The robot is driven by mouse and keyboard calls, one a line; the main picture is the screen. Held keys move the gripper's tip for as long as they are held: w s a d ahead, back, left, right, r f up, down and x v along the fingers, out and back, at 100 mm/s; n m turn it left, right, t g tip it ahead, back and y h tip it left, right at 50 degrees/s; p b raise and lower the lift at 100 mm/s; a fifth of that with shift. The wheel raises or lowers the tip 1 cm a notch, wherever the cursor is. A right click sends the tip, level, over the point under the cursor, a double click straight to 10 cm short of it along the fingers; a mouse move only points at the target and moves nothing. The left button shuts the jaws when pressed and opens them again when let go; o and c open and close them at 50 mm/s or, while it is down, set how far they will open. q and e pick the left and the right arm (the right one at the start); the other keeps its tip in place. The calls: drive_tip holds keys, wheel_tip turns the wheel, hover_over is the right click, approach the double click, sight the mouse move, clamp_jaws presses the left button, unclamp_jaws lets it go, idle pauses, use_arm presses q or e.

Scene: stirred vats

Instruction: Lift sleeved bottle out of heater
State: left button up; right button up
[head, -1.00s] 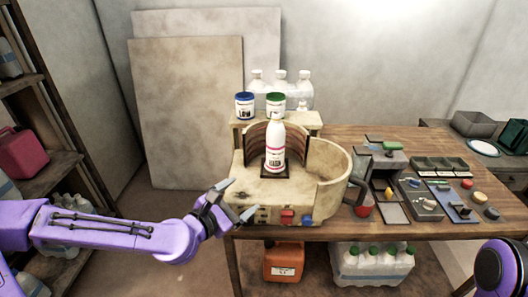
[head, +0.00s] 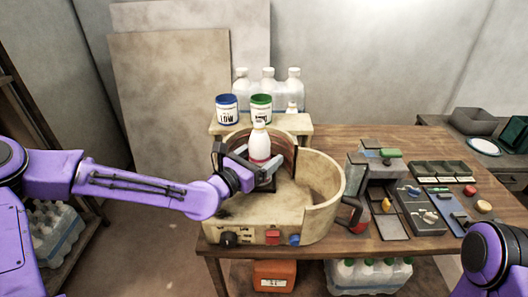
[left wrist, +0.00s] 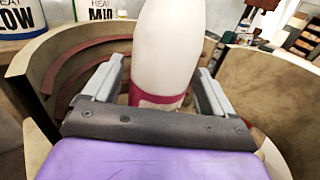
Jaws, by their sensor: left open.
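The white bottle (head: 260,143) stands upright in the heater (head: 328,190), a cream tub with brown curved panels at its back. A dark red band shows low on the bottle in the left wrist view (left wrist: 170,45). My left gripper (head: 258,165) is open at the bottle. In the left wrist view its two fingers (left wrist: 158,85) lie one on each side of the bottle's lower part, with no clear grip on it. The bottle's lower front is hidden by my gripper in the head view. My right gripper is not in view; only part of my right arm shows at the lower right.
A blue-lidded tub (head: 227,109) and a green-lidded tub (head: 261,107) stand on a shelf behind the heater, with clear bottles (head: 268,85) behind them. Grey trays and small parts (head: 420,205) fill the table's right side. An orange container (head: 275,275) is below.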

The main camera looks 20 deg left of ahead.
use_arm(q)
drive_tip(key=shift+w+d, duration=0.1)
drive_tip(key=shift+w, duration=0.5)
drive_tip(key=shift+d+r, duration=0.1)
drive_tip(key=shift+r, duration=0.1)
drive_tip(key=shift+w, duration=0.1)
drive_tip(key=c, duration=0.8)
drive_tip(key=o, duration=0.8)
